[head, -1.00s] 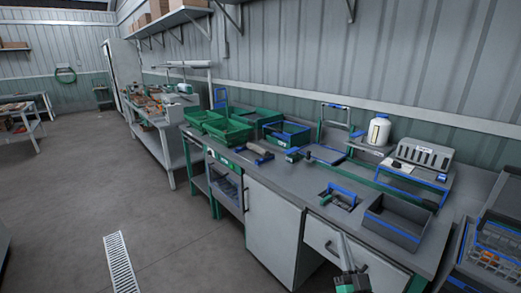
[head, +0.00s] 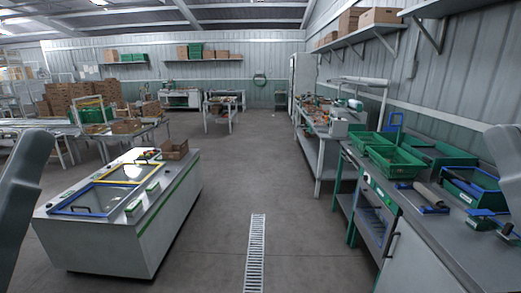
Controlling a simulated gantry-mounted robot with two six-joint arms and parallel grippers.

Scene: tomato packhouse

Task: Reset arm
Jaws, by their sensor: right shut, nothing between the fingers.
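The task names no object apart from my arm. A grey part of my right arm (head: 506,165) rises at the right edge of the head view, in front of the counter. My right gripper is shut and empty, but its fingertips cannot be made out at the frame edge. A grey part of my left arm (head: 22,195) stands at the left edge. My left gripper is not visible.
A grey counter (head: 440,235) on the right bears green crates (head: 395,161), a blue-rimmed crate (head: 470,187) and a blue-handled roller tool (head: 431,198). A white cabinet (head: 125,240) stands left. The floor between, with a drain grate (head: 255,255), is clear.

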